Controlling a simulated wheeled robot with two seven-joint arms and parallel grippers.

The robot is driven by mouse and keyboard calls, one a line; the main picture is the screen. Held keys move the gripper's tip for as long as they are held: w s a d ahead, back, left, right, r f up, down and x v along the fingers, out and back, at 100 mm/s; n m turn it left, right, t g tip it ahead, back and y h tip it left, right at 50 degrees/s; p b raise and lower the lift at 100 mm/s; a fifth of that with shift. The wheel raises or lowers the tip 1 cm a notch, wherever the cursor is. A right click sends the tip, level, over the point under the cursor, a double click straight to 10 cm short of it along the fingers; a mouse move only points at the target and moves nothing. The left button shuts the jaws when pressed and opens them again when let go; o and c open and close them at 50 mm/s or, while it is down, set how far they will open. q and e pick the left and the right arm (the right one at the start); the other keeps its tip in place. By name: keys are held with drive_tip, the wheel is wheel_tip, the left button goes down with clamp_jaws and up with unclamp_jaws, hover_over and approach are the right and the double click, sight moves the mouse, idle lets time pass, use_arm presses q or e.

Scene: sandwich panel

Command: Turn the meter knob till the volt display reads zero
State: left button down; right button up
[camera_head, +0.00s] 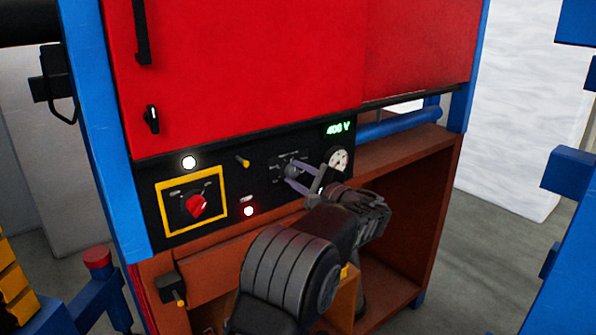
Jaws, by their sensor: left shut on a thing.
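The volt display (338,128) at the upper right of the black panel shows green digits that look like 400 V. A round white dial gauge (338,158) sits just below it. My left gripper (292,171) reaches up from below with its fingers at the meter knob (290,168), in the middle right of the panel. Its fingers are shut on the knob and partly hide it. My right gripper is not in view.
A red rotary switch (196,206) in a yellow frame is on the panel's left. A white lamp (189,162), a small yellow lever (243,161) and a lit red-ringed lamp (249,211) are nearby. A brown open shelf (440,165) lies below, with blue posts at both sides.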

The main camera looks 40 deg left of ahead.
use_arm(q)
drive_tip(key=shift+m+p, duration=0.7)
drive_tip(key=shift+m, duration=0.7)
drive_tip(key=c, duration=1)
unclamp_jaws()
drive_tip(key=b+v, duration=0.2)
drive_tip(key=v, duration=0.5)
drive_tip(key=shift+d, duration=0.4)
drive_tip(key=shift+s, duration=0.1)
